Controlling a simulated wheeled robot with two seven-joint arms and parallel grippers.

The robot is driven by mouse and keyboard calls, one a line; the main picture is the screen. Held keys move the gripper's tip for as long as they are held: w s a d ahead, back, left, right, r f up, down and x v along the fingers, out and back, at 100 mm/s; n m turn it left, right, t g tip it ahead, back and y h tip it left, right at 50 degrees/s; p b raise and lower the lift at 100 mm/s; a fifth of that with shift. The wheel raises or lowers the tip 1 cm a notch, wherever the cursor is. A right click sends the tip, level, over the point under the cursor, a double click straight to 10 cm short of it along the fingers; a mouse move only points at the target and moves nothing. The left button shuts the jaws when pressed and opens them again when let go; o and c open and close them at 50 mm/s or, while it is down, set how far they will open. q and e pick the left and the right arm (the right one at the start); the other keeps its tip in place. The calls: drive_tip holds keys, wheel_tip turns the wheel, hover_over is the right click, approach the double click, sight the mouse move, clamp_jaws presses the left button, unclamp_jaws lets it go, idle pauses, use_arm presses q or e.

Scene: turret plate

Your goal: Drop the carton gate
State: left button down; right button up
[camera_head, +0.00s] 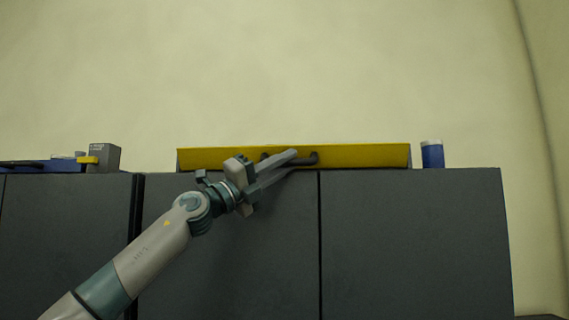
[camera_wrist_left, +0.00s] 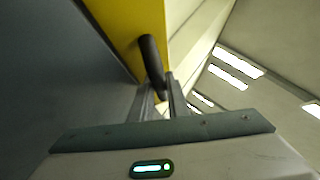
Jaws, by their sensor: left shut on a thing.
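The carton gate (camera_head: 365,156) is a long yellow panel standing along the top of the dark grey cabinet. It has a dark bar handle (camera_head: 313,158) near its middle. My left gripper (camera_head: 296,160) reaches up from the lower left and is shut on this handle. In the left wrist view, the yellow panel (camera_wrist_left: 112,22) fills the upper left, and the dark handle (camera_wrist_left: 151,62) runs down between my fingers. The fingers hide part of the handle. My right gripper is not in view.
The dark grey cabinet (camera_head: 420,240) fills the lower part of the head view. A blue and white can (camera_head: 432,154) stands right of the gate. A grey box (camera_head: 105,157) and a blue item (camera_head: 30,166) with a yellow piece (camera_head: 88,160) are at the left.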

use_arm(q)
drive_tip(key=shift+r, duration=0.1)
